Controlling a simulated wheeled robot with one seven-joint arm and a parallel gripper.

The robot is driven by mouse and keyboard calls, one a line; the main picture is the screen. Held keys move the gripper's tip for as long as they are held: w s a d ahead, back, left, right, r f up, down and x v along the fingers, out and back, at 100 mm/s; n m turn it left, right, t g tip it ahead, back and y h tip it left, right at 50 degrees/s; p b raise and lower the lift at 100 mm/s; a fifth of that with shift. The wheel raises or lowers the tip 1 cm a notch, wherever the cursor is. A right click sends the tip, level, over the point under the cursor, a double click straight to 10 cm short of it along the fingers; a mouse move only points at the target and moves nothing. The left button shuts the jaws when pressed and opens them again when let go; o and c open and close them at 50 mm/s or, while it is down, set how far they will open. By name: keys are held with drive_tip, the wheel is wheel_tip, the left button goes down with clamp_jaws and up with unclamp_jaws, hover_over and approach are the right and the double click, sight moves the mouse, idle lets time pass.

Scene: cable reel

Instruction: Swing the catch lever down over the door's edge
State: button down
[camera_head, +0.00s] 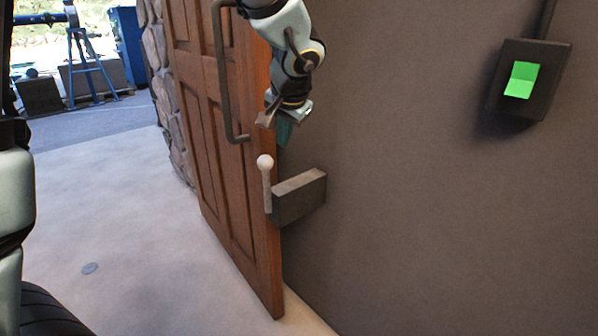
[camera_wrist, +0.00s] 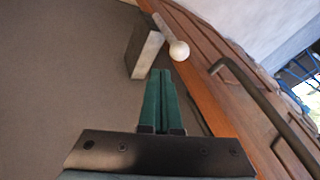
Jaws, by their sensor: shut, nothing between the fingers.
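The catch lever (camera_head: 266,190) is a short grey rod with a white ball knob on top. It stands upright at the left end of a grey block (camera_head: 299,197) on the wall. In the head view it overlaps the wooden door (camera_head: 234,185) near its free edge; I cannot tell whether they touch. My gripper (camera_head: 284,138) is above and slightly right of the knob, with its green fingers shut and empty. In the wrist view the shut fingers (camera_wrist: 159,76) point toward the gap below the block (camera_wrist: 146,50), and the lever (camera_wrist: 178,48) is just beyond, apart from the tips.
A long bar handle (camera_head: 226,85) stands out from the door, left of my gripper; it also shows in the wrist view (camera_wrist: 262,100). A dark box with a green switch (camera_head: 521,80) is on the wall at right. Pale floor (camera_head: 110,220) is open at left.

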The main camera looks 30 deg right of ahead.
drive_tip(key=shift+s+d+r, duration=0.1)
drive_tip(key=shift+s+d, duration=0.5)
drive_tip(key=shift+d, duration=0.05)
drive_tip(key=w+f+p, duration=0.2)
drive_tip(key=w+f, duration=0.7)
drive_tip(key=shift+p, duration=0.3)
